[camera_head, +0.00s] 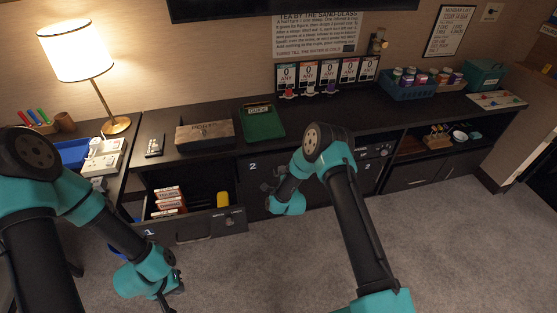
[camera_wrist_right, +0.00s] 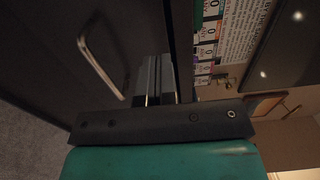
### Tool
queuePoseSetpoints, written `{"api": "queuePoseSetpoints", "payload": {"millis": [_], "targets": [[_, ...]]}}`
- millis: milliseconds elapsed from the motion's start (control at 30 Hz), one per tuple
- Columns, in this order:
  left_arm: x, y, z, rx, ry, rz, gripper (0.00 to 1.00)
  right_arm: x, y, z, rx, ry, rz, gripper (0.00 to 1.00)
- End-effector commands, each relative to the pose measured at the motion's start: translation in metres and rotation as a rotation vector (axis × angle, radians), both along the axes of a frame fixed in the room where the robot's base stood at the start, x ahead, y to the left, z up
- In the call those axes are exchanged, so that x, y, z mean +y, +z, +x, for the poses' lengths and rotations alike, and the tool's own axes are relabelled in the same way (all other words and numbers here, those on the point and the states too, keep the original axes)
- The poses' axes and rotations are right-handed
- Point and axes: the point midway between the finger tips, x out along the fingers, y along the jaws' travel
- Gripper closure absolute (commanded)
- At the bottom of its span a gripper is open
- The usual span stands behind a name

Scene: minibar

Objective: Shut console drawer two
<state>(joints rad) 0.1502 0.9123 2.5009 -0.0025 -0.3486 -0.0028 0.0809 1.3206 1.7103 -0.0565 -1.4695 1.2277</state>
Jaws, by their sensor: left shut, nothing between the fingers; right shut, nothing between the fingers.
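The console drawer marked 2 (camera_head: 252,178) is a dark front just right of the open drawer marked 1 (camera_head: 195,229). It looks flush or nearly so; my right arm covers part of it. My right gripper (camera_head: 268,188) is at that front, shut and empty. In the right wrist view the shut fingers (camera_wrist_right: 158,80) point along a dark panel with a metal handle (camera_wrist_right: 103,67) to their left. I cannot tell whether they touch it. My left gripper (camera_head: 170,298) is shut and empty, low over the carpet in front of drawer 1.
Drawer 1 stands out, holding several red-and-white boxes (camera_head: 169,200) and a yellow item (camera_head: 222,199). The console top carries a wooden box (camera_head: 205,134), a green tray (camera_head: 263,123) and a blue crate (camera_head: 408,90). A lamp (camera_head: 78,52) stands left. Carpet in front is free.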

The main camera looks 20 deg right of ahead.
Motion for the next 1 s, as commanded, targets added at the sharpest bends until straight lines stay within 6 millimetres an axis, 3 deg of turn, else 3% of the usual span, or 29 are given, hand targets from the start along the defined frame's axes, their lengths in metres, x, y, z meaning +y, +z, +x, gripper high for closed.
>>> {"api": "queuePoseSetpoints", "payload": {"millis": [300,500,1000], "targets": [[0.0,0.0,0.0,0.0,0.0,0.0,1.0,-0.001,0.0,0.049,-0.001,-0.001,0.0,1.0],[0.0,0.0,0.0,0.0,0.0,0.0,1.0,-0.002,0.001,0.07,-0.001,-0.001,-0.001,1.0],[0.0,0.0,0.0,0.0,0.0,0.0,1.0,-0.003,0.0,0.076,0.0,-0.002,-0.001,1.0]]}}
